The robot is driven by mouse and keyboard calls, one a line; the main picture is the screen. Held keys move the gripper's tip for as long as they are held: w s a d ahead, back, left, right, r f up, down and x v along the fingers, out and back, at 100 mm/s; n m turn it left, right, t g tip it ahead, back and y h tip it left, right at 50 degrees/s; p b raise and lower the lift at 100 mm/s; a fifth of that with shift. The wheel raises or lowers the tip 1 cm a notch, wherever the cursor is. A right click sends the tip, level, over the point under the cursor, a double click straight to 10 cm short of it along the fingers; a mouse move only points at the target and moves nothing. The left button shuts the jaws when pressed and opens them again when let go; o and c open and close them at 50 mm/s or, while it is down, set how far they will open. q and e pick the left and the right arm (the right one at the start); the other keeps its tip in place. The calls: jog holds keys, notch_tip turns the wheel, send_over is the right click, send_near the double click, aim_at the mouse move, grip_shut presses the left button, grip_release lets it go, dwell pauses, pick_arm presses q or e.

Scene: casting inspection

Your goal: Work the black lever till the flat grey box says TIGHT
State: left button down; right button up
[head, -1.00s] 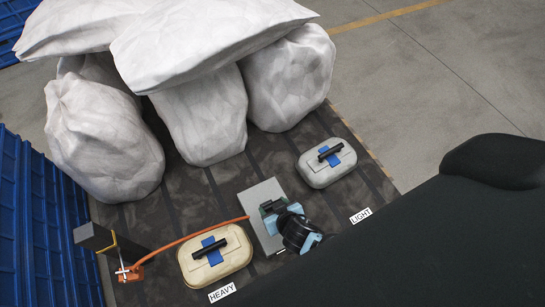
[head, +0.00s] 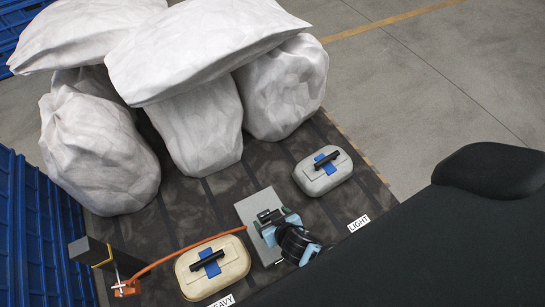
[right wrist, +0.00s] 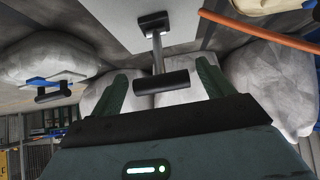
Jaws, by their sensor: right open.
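The flat grey box (head: 250,207) lies on the dark mat between two lidded cases. No word on it is readable. The black lever (right wrist: 160,83) shows in the right wrist view as a thin post from a dark base on the box, ending in a black crossbar. My right gripper (head: 275,218) is over the box and hides part of it. In the right wrist view its fingers (right wrist: 162,74) are apart, with the crossbar in the gap between them; contact cannot be told. My left gripper is not in view.
A cream case (head: 232,266) by the HEAVY label and a grey case (head: 311,184) by the LIGHT label flank the box. An orange hose (head: 180,252) runs left to a post (head: 92,250). White sacks (head: 205,130) stand behind; blue crates (head: 30,220) are at left.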

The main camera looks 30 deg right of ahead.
jog(key=p+v, duration=0.3)
jog(key=v, duration=0.4)
jog(key=shift+s+r, duration=0.25)
jog(key=shift+s, duration=0.1)
jog(key=shift+a, duration=0.1)
